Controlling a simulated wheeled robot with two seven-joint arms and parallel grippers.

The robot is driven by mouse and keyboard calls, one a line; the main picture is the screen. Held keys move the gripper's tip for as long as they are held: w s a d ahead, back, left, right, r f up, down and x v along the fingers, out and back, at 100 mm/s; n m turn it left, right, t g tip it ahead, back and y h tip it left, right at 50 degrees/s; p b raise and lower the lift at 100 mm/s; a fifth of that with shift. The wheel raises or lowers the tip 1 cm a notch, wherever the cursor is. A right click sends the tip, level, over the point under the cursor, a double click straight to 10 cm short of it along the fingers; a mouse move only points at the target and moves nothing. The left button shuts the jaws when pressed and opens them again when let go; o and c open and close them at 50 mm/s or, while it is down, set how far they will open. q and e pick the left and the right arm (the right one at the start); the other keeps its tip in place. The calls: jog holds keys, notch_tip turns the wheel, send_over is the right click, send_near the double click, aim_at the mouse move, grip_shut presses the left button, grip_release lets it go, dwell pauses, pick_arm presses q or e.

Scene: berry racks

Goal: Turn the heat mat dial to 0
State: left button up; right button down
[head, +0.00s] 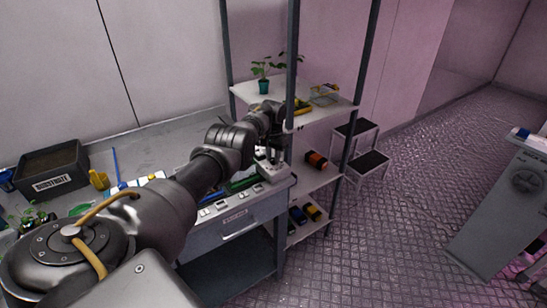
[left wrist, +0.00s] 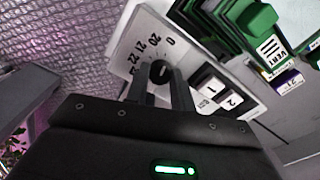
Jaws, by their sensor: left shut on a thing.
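The heat mat dial (left wrist: 159,70) is a small dark round knob on a white panel (left wrist: 137,35) in the left wrist view. Printed marks 0, 20, 21 and 22 curve around the knob. My left gripper (left wrist: 161,82) has its two dark fingers on either side of the knob and is shut on it. I cannot tell clearly which mark the knob points to. In the head view my left gripper (head: 270,158) reaches down to the pale control box (head: 272,173) at the bench's right end, and hides the dial. My right gripper is not in view.
Rocker switches marked 1 and 2 (left wrist: 222,92) sit beside the dial. Green trays with a VERT label (left wrist: 270,48) lie close by. A shelf rack (head: 335,112) with a potted plant (head: 263,86) stands behind. A black substrate bin (head: 50,170) is at the bench's left.

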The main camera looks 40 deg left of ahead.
aim_at(273, 159)
pick_arm(q)
jog(key=shift+f, duration=0.1)
jog(key=o, duration=1)
jog(key=shift+r, duration=0.5)
notch_tip(273, 159, up, 3)
jog(key=shift+f+p, duration=0.15)
jog(key=shift+p, duration=0.75)
notch_tip(273, 159, up, 7)
